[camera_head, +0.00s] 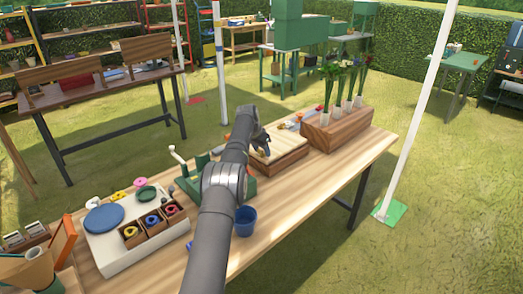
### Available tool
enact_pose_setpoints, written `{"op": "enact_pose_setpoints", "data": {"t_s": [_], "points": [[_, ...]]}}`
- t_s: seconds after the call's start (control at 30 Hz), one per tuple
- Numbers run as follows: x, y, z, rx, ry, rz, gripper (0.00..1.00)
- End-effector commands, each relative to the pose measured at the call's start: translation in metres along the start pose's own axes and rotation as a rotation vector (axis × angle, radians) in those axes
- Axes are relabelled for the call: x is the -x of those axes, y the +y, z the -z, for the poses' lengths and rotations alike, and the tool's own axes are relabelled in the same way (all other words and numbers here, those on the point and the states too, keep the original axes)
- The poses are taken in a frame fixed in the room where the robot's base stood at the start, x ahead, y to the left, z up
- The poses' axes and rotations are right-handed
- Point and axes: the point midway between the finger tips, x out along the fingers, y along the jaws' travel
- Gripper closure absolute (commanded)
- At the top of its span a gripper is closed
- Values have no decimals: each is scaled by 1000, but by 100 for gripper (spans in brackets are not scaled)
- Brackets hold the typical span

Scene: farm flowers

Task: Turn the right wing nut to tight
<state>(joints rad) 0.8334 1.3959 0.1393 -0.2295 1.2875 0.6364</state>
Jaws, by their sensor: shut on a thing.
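A wooden press-like block (284,160) with a pale top board lies on the workbench, right of the middle. My gripper (262,147) is at the left edge of its top board, pointing down. It is shut on a small brass-coloured wing nut (264,153), which shows only in part below the fingers. My arm and gripper hide part of the block's left side. The nut's angle and how tight it sits are too small to tell. No other wing nut can be made out clearly.
A wooden planter (336,129) with flowers in white vases stands right of the block. A green device (188,183) with a lever stands left of my arm. A blue cup (245,221) stands near the front edge. A white tray (118,250) holds ribbon rolls. The bench's right front is clear.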

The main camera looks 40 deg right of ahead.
Motion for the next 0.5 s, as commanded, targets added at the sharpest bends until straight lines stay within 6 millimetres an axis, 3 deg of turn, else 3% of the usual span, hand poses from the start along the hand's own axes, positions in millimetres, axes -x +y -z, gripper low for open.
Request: {"op": "enact_pose_setpoints", "data": {"t_s": [0.5], "points": [[5, -1, 4, -68, 9, -23, 74]]}}
